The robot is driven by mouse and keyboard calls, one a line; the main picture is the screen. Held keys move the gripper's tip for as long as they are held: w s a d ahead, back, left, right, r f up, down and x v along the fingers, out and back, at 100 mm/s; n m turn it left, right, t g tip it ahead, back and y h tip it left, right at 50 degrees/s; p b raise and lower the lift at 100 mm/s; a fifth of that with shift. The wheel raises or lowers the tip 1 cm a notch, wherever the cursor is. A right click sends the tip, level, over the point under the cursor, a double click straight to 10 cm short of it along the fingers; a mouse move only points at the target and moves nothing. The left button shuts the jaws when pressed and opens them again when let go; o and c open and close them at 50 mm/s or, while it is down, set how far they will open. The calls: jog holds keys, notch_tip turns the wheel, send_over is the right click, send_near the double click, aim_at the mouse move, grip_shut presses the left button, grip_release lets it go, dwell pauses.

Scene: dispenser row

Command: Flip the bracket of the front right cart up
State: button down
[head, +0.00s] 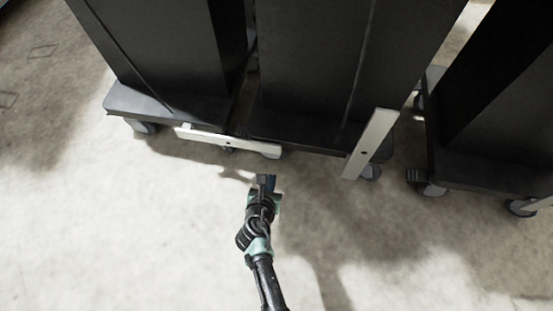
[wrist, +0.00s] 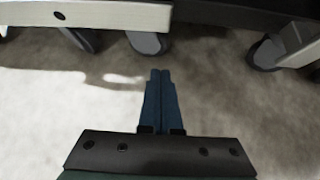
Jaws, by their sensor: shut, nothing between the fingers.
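Black carts on casters stand in a row in the head view: a left cart (head: 165,103), a middle cart (head: 310,130) and a right cart (head: 480,168). A pale bracket (head: 228,140) lies level across the fronts of the left and middle carts; it also spans the top left of the wrist view (wrist: 90,14). A second pale bracket (head: 371,143) stands tilted upright at the middle cart's right front corner. My gripper (head: 266,179) is shut and empty, just in front of the level bracket's right end, apart from it. Its fingers (wrist: 160,76) are together in the wrist view. I cannot tell which cart is meant.
Casters (head: 371,171) stick out below the cart bases. Part of another pale bracket (head: 538,204) shows at the right cart's edge. A narrow gap separates the middle and right carts. The concrete floor (head: 120,240) in front is clear.

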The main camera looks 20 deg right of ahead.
jog(key=shift+s+f, duration=0.1)
jog(key=shift+f, duration=0.05)
jog(key=b+x, duration=0.9)
jog(key=x, duration=0.1)
jog(key=shift+r+p, duration=0.65)
jog(key=shift+r, duration=1.35)
